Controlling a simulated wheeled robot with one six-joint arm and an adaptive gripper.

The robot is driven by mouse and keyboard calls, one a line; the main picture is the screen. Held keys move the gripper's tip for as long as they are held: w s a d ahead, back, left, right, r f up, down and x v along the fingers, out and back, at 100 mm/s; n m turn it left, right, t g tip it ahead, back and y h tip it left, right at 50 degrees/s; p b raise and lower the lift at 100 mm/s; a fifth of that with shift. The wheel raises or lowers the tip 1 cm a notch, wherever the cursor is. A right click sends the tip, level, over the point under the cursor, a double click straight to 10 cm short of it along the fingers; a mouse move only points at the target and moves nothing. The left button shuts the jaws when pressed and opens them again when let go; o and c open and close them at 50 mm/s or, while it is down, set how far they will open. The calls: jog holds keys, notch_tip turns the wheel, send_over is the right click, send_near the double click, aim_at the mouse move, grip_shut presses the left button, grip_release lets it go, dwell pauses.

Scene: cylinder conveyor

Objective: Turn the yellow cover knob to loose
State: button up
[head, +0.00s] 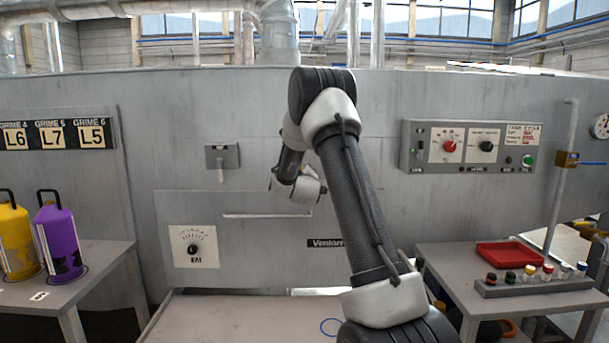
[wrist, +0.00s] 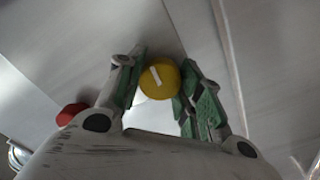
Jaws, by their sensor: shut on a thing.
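The yellow cover knob (wrist: 161,84) shows in the wrist view as a round yellow disc with a short white mark, tilted a little from upright in the picture. My gripper (wrist: 162,72) has its green-padded fingers on either side of the knob and is shut on it. In the head view my arm hides the knob, and my gripper is not clearly visible there.
A red round part (wrist: 72,113) lies left of my fingers in the wrist view. The grey panel carries a dial (head: 194,250), a lever switch (head: 222,158) and a control box (head: 472,147). Canisters (head: 57,240) stand left; a red tray (head: 508,255) sits right.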

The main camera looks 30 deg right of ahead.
jog(key=n, duration=0.4)
jog(key=shift+n, duration=0.3)
jog(key=n, duration=0.4)
jog(key=shift+f+n, duration=0.1)
jog(key=shift+n, duration=0.2)
jog(key=n, duration=0.4)
jog(key=shift+n, duration=1.8)
jog(key=shift+f+n, duration=0.1)
jog(key=shift+n, duration=0.2)
jog(key=o, duration=1)
jog(key=shift+o, duration=0.2)
jog(key=v, duration=1.2)
